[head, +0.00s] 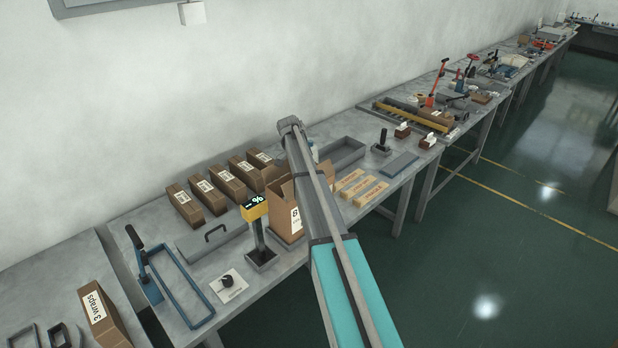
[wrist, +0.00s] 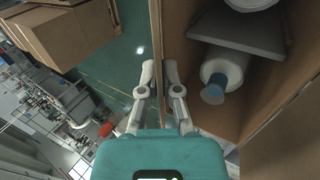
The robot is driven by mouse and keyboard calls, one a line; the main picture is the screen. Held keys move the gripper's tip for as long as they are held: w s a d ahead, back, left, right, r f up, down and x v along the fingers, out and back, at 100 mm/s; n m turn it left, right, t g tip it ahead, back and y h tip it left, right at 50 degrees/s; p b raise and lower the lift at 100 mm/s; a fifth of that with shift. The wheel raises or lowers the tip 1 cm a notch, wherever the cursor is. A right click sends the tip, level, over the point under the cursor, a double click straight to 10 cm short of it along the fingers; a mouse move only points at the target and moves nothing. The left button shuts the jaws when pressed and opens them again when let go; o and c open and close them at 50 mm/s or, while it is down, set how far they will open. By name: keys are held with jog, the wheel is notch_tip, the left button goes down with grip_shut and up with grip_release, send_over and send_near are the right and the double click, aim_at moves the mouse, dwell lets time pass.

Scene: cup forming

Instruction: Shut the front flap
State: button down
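The open brown carton (head: 283,216) stands on the bench with a white label on its side and its upright flaps spread at the top. My arm crosses in front of it in the head view and hides its right side and my gripper. In the wrist view my gripper (wrist: 160,74) has its two fingertips close together, with a thin brown cardboard edge (wrist: 155,35) running between them. I cannot tell whether they press on it or which flap it is. The carton's inside shows on the right, with a white bottle with a blue cap (wrist: 213,92) and a grey divider (wrist: 235,35).
Several closed brown cartons (head: 226,179) stand behind. Orange-lettered blocks (head: 362,187), a grey tray (head: 343,152) and a blue frame tool (head: 180,290) are also on the bench. The green floor (head: 450,270) is clear.

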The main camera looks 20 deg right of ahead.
jog(key=c, duration=0.8)
grip_release()
jog(key=shift+c, duration=0.2)
jog(key=shift+s+r+p, duration=0.1)
jog(key=shift+s+p, duration=0.05)
jog(key=shift+p, duration=0.2)
